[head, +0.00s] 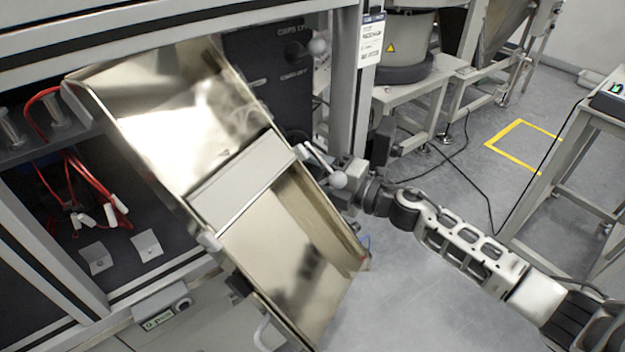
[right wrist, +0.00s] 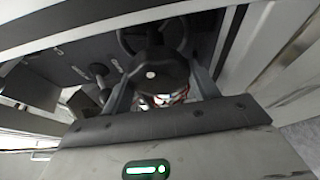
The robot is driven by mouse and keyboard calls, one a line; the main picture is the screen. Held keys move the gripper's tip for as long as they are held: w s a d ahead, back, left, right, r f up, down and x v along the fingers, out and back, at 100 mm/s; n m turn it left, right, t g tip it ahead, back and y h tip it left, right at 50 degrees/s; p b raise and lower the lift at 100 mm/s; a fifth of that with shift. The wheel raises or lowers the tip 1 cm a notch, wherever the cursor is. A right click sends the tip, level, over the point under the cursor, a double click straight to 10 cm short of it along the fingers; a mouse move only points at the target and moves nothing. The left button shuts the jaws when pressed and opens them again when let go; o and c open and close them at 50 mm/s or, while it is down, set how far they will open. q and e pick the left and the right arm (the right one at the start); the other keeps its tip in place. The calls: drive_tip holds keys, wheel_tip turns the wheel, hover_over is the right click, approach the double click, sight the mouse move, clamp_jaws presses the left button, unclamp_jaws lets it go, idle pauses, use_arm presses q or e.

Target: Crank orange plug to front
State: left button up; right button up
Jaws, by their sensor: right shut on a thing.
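No orange plug can be made out in either view. My right gripper (head: 345,172) is at the machine front, just right of the metal chute. In the right wrist view its two fingers (right wrist: 163,92) stand on either side of a black round knob (right wrist: 155,72) with a pale dot at its centre. The gripper is shut on this knob. A dark hand wheel (right wrist: 150,35) shows behind it. In the head view the chute's edge and the gripper hide most of the knob. My left gripper is not in view.
A shiny metal chute (head: 240,178) slopes across the middle, close to my right gripper. A dark labelled panel (head: 275,65) stands behind it. Red cables (head: 85,180) hang in the open bay at left. Grey floor (head: 460,190) lies open to the right.

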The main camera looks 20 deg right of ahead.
drive_tip(key=m, duration=0.2)
drive_tip(key=m+t+b, duration=0.1)
drive_tip(key=m, duration=0.1)
drive_tip(key=shift+f+m+t+y, duration=0.1)
drive_tip(key=shift+m+t+y, duration=0.2)
drive_tip(key=shift+y, duration=0.1)
use_arm(q)
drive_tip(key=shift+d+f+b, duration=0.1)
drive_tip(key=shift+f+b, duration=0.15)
drive_tip(key=shift+b, duration=0.15)
use_arm(e)
drive_tip(key=shift+m+t, duration=0.9)
drive_tip(key=shift+m, duration=1.3)
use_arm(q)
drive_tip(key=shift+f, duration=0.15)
use_arm(e)
drive_tip(key=o, duration=1)
drive_tip(key=shift+s+d+f, duration=0.1)
drive_tip(key=shift+s+d, duration=0.25)
drive_tip(key=shift+s, duration=0.05)
drive_tip(key=s+d, duration=0.2)
drive_tip(key=s, duration=0.1)
drive_tip(key=s+d, duration=0.5)
drive_tip(key=s, duration=0.1)
drive_tip(key=shift+s+d, duration=0.2)
drive_tip(key=shift+s, duration=0.2)
